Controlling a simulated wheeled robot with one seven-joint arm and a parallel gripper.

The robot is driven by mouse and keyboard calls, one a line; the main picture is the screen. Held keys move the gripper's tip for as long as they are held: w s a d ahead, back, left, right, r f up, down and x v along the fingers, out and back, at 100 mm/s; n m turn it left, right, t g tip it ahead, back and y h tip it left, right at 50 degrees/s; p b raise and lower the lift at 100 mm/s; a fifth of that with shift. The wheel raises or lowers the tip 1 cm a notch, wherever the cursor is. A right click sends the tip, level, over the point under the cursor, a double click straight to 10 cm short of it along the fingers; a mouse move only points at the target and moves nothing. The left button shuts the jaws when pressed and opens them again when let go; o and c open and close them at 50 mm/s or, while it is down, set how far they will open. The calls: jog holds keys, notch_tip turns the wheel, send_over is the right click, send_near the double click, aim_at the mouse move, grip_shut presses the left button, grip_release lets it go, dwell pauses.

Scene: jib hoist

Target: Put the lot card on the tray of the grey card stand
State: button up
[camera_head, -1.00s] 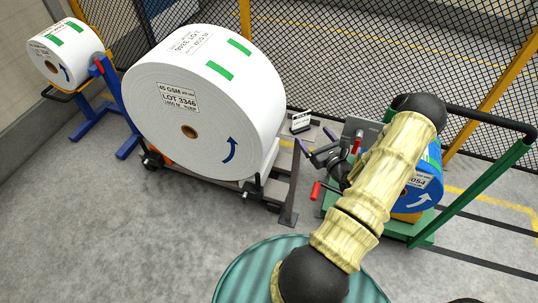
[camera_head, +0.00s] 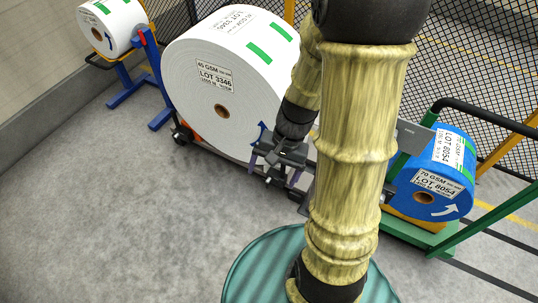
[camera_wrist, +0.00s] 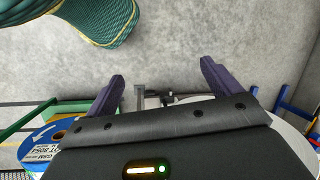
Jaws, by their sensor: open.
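The lot card does not show in either view now; my arm covers the area right of the big white roll in the head view. I cannot make out the tray of the grey card stand. A grey plate (camera_head: 415,136) shows right of my arm, and I cannot tell whether it belongs to the stand. My gripper (camera_head: 272,178) is open and empty, its purple fingers pointing down in front of the white roll's lower right. In the wrist view the spread fingers of my gripper (camera_wrist: 160,78) have bare floor and a small grey metal frame (camera_wrist: 155,98) between and beyond them.
The big white roll (camera_head: 208,105) labelled LOT 3346 stands close behind my gripper. A blue roll (camera_head: 430,185) labelled LOT 8054 sits on a green cart (camera_head: 485,207) at right. A smaller white roll (camera_head: 108,28) rests on a blue stand at far left. The floor at front left is clear.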

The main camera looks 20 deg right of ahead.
jog(key=shift+w+a+r+n+t+h, duration=0.2)
jog(key=shift+r+n+t+h, duration=0.35)
jog(key=shift+r+n, duration=0.5)
jog(key=shift+w+a+r+n+t+h, duration=0.15)
jog(key=shift+r+n+t+h, duration=0.5)
jog(key=shift+n, duration=0.55)
jog(key=shift+w+a+r+n+t+h, duration=0.15)
jog(key=shift+r+n+t+h, duration=0.35)
jog(key=shift+r+n, duration=0.55)
jog(key=shift+d, duration=0.1)
jog(key=w+p+v, duration=0.1)
jog(key=p+v, duration=0.5)
jog(key=p, duration=0.1)
jog(key=shift+w+r, duration=0.15)
jog(key=shift+r, duration=0.4)
